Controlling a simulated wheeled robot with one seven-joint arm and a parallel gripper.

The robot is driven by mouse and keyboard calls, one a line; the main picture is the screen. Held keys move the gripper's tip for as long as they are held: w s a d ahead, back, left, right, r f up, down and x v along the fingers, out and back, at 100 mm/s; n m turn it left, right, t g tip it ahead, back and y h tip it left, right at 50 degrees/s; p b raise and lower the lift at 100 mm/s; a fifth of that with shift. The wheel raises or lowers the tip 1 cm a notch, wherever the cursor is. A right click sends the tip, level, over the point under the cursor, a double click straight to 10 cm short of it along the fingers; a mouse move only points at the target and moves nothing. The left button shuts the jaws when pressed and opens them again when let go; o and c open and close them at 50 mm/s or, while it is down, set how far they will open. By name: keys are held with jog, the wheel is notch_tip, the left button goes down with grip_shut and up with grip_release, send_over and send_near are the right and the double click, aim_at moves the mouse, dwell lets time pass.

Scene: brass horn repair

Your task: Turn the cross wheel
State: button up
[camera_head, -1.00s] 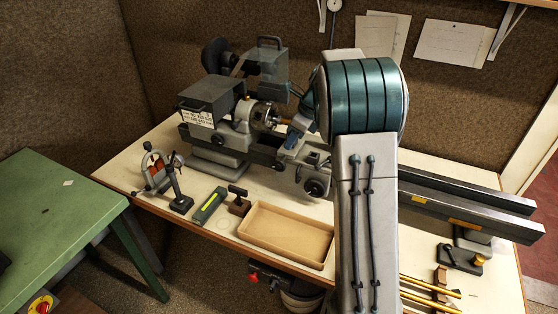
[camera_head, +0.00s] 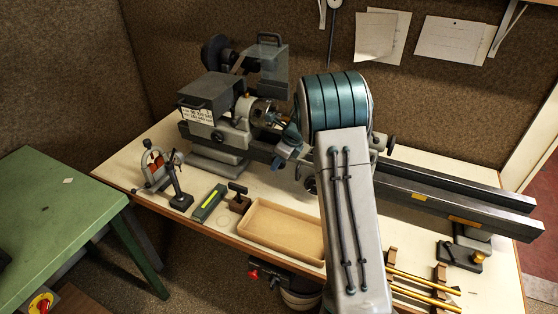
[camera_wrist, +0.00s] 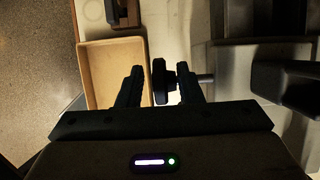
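The cross wheel is a small dark handwheel on the front of the lathe carriage. In the head view its edge (camera_head: 310,185) shows just left of my arm, which hides the rest. In the wrist view the wheel (camera_wrist: 162,82) stands between the two dark fingers of my gripper (camera_wrist: 160,88), with its shaft running right to the carriage. A clear gap shows between the left finger and the wheel. The right finger is very close to the wheel, and I cannot tell if it touches. My gripper is open around it; it is hidden in the head view.
The lathe (camera_head: 235,125) stands along the back of the bench. A shallow tan tray (camera_head: 285,232) lies in front, close to the left finger in the wrist view (camera_wrist: 92,75). A T-handled block (camera_head: 238,200) stands left of it. Brass rods (camera_head: 425,285) lie at the right.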

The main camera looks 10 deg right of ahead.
jog(key=shift+w+f, duration=0.1)
jog(key=shift+w, duration=0.05)
grip_shut()
jog(key=shift+a+g, duration=0.1)
jog(key=shift+g, duration=0.2)
